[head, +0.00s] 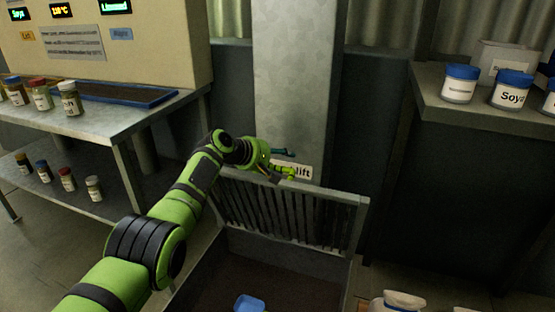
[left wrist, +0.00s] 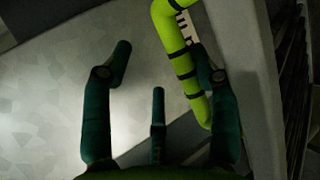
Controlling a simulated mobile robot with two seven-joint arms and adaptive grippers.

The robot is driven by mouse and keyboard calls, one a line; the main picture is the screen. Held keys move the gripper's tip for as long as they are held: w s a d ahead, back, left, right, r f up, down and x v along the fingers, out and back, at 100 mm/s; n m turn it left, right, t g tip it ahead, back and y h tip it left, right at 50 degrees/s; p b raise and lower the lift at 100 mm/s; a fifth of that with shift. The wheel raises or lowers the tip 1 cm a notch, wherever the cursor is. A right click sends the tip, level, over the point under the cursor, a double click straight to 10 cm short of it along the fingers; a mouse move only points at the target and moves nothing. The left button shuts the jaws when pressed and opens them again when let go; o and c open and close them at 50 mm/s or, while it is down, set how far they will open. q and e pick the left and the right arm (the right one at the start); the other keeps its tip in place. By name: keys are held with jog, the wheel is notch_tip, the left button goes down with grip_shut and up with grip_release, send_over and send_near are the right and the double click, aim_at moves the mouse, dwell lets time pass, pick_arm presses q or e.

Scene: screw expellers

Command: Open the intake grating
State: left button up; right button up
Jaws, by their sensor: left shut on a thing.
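The intake grating (head: 295,212), a grey metal frame with dark bars, stands raised and close to upright at the back of the intake bin. Its yellow-green handle (head: 287,171) is at the top edge of the grating. My left gripper (head: 280,160) is at this handle, shut on it. In the left wrist view the handle (left wrist: 176,58), with black bands, runs beside the right-hand dark teal finger of the gripper (left wrist: 160,85). The exact contact is partly hidden. My right gripper is not in view.
The open bin (head: 285,262) holds a blue scoop-like thing (head: 249,303). A grey column (head: 295,80) with a "lift" label stands behind the grating. A table with jars (head: 70,98) is at left, a shelf with blue-lidded tubs (head: 460,85) at right.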

pick_arm(q)
jog(key=shift+d+f, duration=0.25)
jog(key=shift+f, duration=0.2)
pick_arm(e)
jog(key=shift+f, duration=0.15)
pick_arm(q)
jog(key=o, duration=0.9)
jog(key=shift+w+f, duration=0.1)
jog(key=shift+f, duration=0.05)
jog(key=shift+c, duration=0.2)
jog(key=shift+o, duration=0.3)
jog(key=shift+f, duration=0.1)
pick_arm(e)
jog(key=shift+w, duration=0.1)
pick_arm(q)
jog(key=shift+a, duration=0.2)
jog(key=shift+c, duration=0.3)
jog(key=shift+v, duration=0.9)
jog(key=shift+c, duration=0.8)
jog(key=r+v, duration=0.1)
jog(key=v, duration=1)
jog(key=shift+w+d, duration=0.25)
jog(key=shift+w, duration=0.1)
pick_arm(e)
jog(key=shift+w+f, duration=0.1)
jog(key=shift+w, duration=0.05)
